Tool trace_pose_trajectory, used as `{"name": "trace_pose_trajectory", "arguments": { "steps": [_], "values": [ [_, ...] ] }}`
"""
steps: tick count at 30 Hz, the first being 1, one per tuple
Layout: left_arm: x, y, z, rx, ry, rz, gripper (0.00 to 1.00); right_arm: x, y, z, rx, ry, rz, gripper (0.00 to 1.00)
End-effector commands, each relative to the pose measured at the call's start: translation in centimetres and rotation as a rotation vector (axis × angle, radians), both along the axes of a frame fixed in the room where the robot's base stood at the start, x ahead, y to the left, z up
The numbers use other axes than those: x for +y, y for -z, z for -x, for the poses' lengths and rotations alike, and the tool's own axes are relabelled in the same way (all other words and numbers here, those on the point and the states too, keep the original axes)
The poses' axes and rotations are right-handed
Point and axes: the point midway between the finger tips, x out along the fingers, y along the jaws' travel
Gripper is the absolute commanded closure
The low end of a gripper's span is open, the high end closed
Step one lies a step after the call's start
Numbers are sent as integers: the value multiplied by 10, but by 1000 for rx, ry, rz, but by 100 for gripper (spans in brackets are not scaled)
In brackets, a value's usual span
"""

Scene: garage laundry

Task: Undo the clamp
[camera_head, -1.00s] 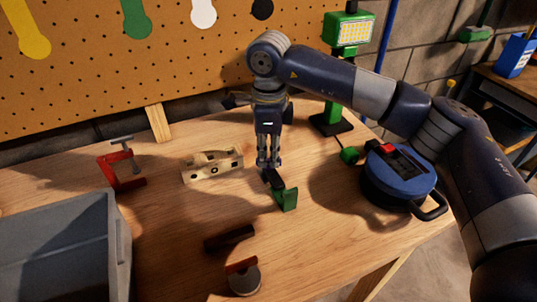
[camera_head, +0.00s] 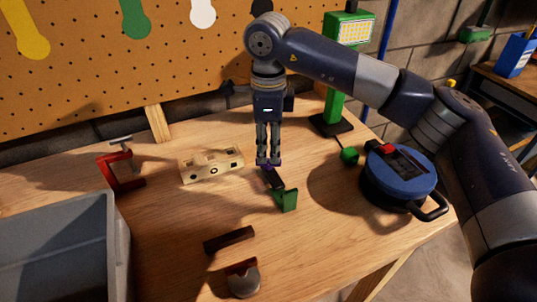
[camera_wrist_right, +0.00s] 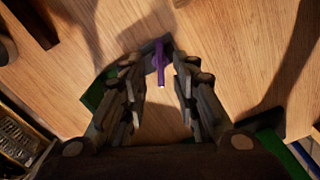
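A small clamp with a green end piece (camera_head: 286,200) and a dark bar (camera_head: 273,178) lies on the wooden table below my right gripper. A purple handle-like part shows at its near-gripper end; in the wrist view this purple part (camera_wrist_right: 159,62) stands between the fingertips. My right gripper (camera_head: 268,160) points down just above it. Its fingers are apart, with gaps visible on both sides of the purple part in the wrist view. A red clamp (camera_head: 121,170) with a grey screw stands at the left of the table. My left gripper is not in view.
A pale wooden block with holes (camera_head: 211,166) lies left of my gripper. A brown bar (camera_head: 229,240) and a grey-and-red piece (camera_head: 244,280) lie in front. A blue reel (camera_head: 398,178) and green work lamp (camera_head: 345,75) stand right. A grey bin (camera_head: 60,245) fills the front left.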

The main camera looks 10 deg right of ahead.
Motion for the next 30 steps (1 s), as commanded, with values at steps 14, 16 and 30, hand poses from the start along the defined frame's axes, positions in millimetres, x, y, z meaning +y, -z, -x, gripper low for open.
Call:
{"name": "trace_pose_trajectory", "arguments": {
  "steps": [14, 16, 30],
  "values": [
    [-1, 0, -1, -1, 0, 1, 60, 1, -82, -1, -2, 0, -1, 72],
    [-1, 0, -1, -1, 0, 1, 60, 1, -85, -1, -1, -1, -2, 72],
    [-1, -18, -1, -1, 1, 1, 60, 1, -104, -1, -3, -1, -2, 72]
  ]
}}
